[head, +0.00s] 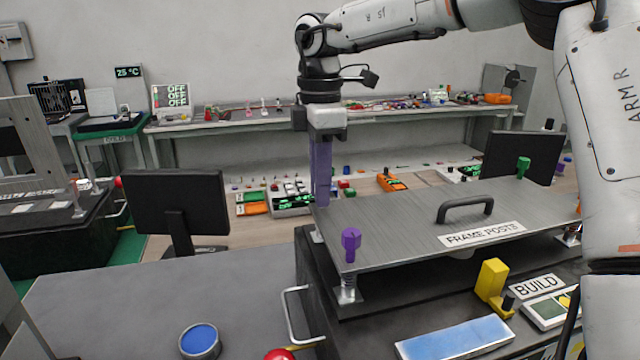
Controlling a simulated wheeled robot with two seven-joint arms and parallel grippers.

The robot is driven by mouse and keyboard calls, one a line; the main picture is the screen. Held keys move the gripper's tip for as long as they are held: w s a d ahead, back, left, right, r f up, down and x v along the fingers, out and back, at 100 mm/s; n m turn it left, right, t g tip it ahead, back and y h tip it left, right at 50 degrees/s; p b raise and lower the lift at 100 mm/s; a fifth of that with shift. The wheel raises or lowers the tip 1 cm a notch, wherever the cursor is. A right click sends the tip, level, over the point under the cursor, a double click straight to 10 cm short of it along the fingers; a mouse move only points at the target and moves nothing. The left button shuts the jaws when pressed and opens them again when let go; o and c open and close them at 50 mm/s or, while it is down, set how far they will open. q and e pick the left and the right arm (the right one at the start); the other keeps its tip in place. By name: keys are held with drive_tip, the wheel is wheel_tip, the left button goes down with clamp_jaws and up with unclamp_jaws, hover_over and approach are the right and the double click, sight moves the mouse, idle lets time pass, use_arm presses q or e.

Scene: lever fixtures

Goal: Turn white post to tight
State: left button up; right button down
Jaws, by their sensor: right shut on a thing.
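A grey metal plate (400,222) labelled FRAME POSTS has a dark handle on top and posts near its corners. I cannot make out a white post. My right gripper (321,203) points straight down, its long purplish fingers at the plate's back left corner. It is shut on a post there, which the fingers hide, so its colour and angle cannot be told. My left gripper is not in view.
A black monitor (176,210) stands left of the plate and another (523,155) behind its right end. A yellow block (492,279), a BUILD sign (537,286) and a blue panel (455,340) lie in front. The grey tabletop (110,300) at front left is mostly clear.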

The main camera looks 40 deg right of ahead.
drive_tip(key=c, duration=1.6)
unclamp_jaws()
drive_tip(key=shift+d, duration=0.1)
drive_tip(key=shift+c, duration=0.2)
drive_tip(key=shift+r, duration=0.1)
wheel_tip(320, 180, up, 10)
drive_tip(key=shift+p, duration=0.4)
